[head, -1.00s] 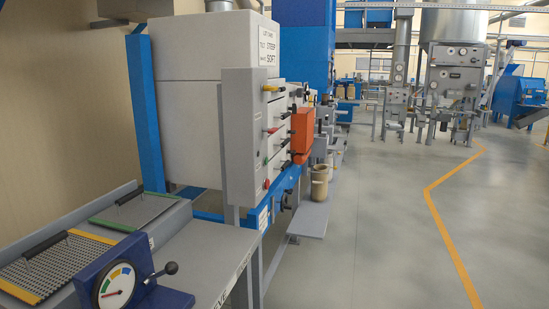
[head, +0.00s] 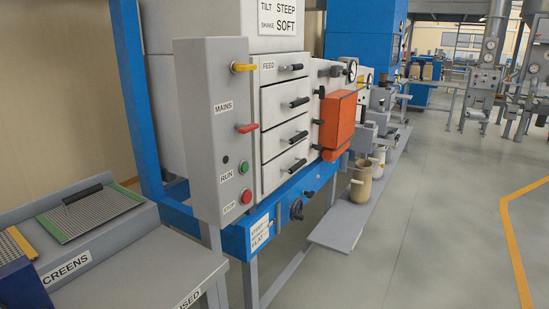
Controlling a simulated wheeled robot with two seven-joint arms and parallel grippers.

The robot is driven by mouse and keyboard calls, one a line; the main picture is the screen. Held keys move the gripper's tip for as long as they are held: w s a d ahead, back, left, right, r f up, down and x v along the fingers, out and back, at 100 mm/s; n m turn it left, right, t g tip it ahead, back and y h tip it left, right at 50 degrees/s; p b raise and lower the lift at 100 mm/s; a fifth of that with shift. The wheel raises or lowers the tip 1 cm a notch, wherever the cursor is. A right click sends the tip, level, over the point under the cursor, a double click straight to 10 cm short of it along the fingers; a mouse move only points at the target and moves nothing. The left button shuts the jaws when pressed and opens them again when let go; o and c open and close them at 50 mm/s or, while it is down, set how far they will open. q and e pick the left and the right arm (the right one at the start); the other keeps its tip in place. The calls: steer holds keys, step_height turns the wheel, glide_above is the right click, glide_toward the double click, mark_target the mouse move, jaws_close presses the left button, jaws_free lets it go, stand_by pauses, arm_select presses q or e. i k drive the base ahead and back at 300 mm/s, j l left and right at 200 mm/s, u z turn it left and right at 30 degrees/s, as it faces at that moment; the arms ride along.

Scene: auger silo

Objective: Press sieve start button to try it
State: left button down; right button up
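The sieve machine (head: 160,110) stands left of centre with a tall grey control panel (head: 205,120) on its front. On the panel, a green button (head: 244,167) sits beside the label RUN, and a red button (head: 246,197) sits below it near a label that is hard to read. A red lever (head: 247,128) is beside the label MAINS, and a yellow lever (head: 243,67) is near the top. A small dark round spot (head: 226,160) is above RUN. Neither of my grippers shows in the head view.
Drawers (head: 284,100) with black handles and an orange box (head: 337,120) are right of the panel. A bench (head: 130,265) with screens is at lower left. A low shelf (head: 340,230) holds pots, including a tan one (head: 361,185). Grey floor is open to the right.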

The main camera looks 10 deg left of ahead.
mark_target(245, 166)
steer(key=i+l, duration=0.4)
steer(key=i+l+u, duration=0.1)
steer(key=i+l, duration=0.3)
steer(key=l, duration=0.25)
